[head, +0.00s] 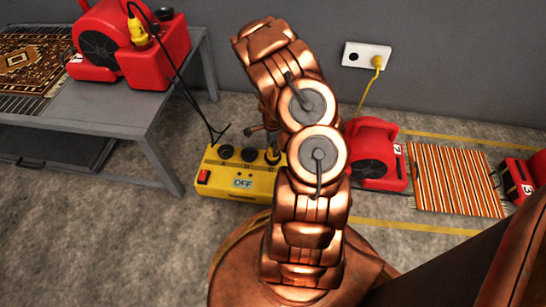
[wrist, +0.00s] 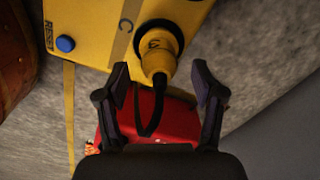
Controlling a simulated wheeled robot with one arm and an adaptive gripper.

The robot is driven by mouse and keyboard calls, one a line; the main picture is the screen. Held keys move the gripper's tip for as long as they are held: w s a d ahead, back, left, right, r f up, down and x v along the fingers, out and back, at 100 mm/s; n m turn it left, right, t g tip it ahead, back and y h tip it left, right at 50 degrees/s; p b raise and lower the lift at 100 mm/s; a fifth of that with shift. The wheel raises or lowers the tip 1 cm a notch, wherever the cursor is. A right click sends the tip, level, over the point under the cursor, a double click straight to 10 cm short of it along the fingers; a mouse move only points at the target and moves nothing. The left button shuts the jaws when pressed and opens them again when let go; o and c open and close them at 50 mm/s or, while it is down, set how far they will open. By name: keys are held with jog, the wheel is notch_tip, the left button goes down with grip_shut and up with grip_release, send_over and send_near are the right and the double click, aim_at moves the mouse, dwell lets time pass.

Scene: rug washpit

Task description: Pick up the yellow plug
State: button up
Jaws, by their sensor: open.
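In the wrist view a yellow plug (wrist: 156,62) sits in a black round socket on a yellow power box (wrist: 100,28), next to a letter C. A black cable loops from the plug. My gripper (wrist: 160,72) is open, with one fingertip on each side of the plug and visible gaps; I cannot tell how deep it is. In the head view my copper arm hides most of the gripper and the plug. The power box (head: 230,186) shows there on the floor with an OFF display. Another yellow plug (head: 138,32) is at the red blower on the table.
A red blower (head: 372,150) stands right of the box, by a striped rug (head: 455,180). A grey table (head: 150,112) at left bears another red blower (head: 120,45) and a patterned rug (head: 35,65). A yellow cord (head: 368,88) runs from a wall outlet (head: 358,57).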

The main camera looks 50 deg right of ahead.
notch_tip(320, 180, down, 2)
jog(key=shift+f, duration=0.2)
grip_shut()
dwell(0.5)
jog(key=shift+r, duration=0.2)
